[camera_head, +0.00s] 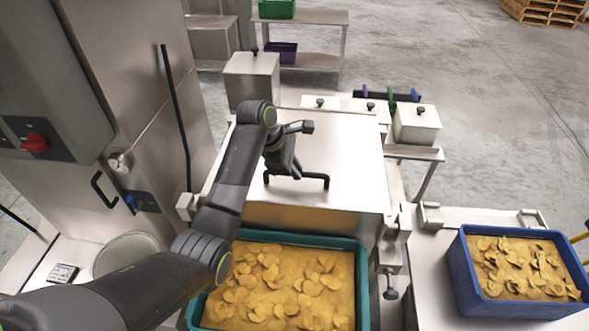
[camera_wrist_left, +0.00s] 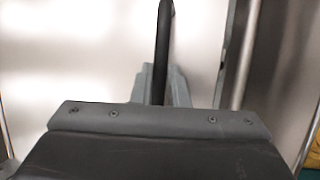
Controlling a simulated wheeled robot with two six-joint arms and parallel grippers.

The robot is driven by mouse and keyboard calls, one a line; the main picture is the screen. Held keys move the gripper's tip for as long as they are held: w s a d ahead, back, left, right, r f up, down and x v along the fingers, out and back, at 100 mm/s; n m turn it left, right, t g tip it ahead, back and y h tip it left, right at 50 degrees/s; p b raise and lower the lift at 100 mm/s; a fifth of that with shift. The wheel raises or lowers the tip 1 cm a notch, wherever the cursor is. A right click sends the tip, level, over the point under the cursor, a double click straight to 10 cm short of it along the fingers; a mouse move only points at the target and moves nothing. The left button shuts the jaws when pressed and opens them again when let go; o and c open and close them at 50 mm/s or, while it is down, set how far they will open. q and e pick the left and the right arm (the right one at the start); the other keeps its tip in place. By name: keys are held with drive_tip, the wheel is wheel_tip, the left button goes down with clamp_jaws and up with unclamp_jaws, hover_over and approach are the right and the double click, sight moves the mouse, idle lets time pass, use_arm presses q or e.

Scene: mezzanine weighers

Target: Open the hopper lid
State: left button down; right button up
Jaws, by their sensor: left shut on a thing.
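The hopper lid (camera_head: 340,147) is a broad, shiny steel plate in the middle of the head view, and it looks closed. A black bar handle (camera_head: 313,178) stands near its front edge. My left gripper (camera_head: 283,172) reaches over the lid from the left and is shut on this handle. In the left wrist view the dark handle bar (camera_wrist_left: 162,45) runs up from between the grey fingers (camera_wrist_left: 162,85), with the blurred steel lid behind it. The fingers hide part of the handle. My right gripper is not in view.
A teal crate of chips (camera_head: 363,290) sits in front of the hopper, and a blue crate of chips (camera_head: 465,285) stands at right. Lidded steel canisters (camera_head: 252,80) stand behind. A steel cabinet (camera_head: 140,60) with a red knob rises at left.

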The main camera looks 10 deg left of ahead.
use_arm(q)
drive_tip(key=w+r, duration=0.4)
drive_tip(key=r, duration=0.5)
drive_tip(key=w+r, duration=0.5)
drive_tip(key=r, duration=0.5)
drive_tip(key=shift+w+r, duration=0.2)
drive_tip(key=shift+w, duration=0.1)
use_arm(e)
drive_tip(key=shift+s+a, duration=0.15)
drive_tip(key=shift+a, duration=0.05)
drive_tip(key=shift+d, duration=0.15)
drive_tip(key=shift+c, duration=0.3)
